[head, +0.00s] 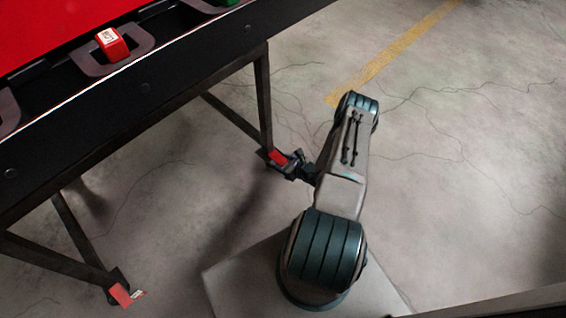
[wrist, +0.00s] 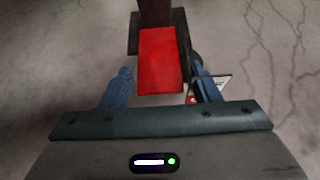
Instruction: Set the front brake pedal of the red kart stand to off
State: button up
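The kart stand (head: 150,88) has a red top and a dark frame with legs. A red brake pedal (head: 278,157) sits at the foot of its right leg. It also fills the middle of the wrist view as a flat red plate (wrist: 160,60). My gripper (head: 289,164) is at this pedal, close to the floor. In the wrist view my gripper (wrist: 160,68) is open, one finger on each side of the pedal. I cannot tell whether the fingers touch it. A white label (wrist: 222,86) shows partly behind the right finger.
Another red pedal (head: 121,295) with a white label is at the lower left leg. A red block (head: 112,43) and a partly visible green one (head: 229,2) are on the stand's edge. The floor right of my arm is clear, with a yellow line (head: 395,50).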

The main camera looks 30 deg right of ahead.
jog(key=shift+s, duration=0.1)
jog(key=p+v, duration=0.4)
jog(key=v, duration=0.9)
jog(key=shift+s+r, duration=0.2)
jog(key=shift+s, duration=0.1)
jog(key=shift+d, duration=0.1)
